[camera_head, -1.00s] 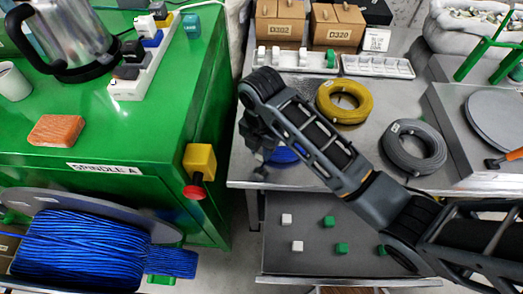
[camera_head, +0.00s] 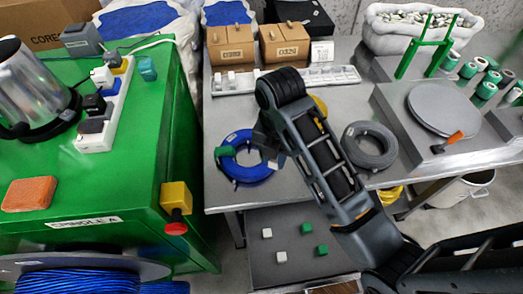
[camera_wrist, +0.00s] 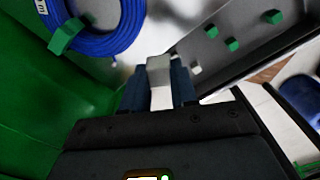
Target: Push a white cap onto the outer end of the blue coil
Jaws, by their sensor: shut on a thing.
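The blue coil (camera_head: 240,170) lies flat on the grey metal table, left of my gripper (camera_head: 270,147). It also shows at the upper left of the wrist view (camera_wrist: 122,35). A green cap (camera_head: 226,151) sits at the coil's left side; it shows in the wrist view too (camera_wrist: 66,36). In the wrist view my gripper (camera_wrist: 158,85) is shut on a white cap (camera_wrist: 159,68), apart from the coil. The coil's outer end cannot be made out.
White caps (camera_head: 267,233) and green caps (camera_head: 307,228) lie on the lower shelf. A grey coil (camera_head: 370,145) lies right of my arm, and a mostly hidden yellow coil (camera_head: 320,106) behind it. The green bench (camera_head: 130,190) stands at left. Table room between coil and bench is narrow.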

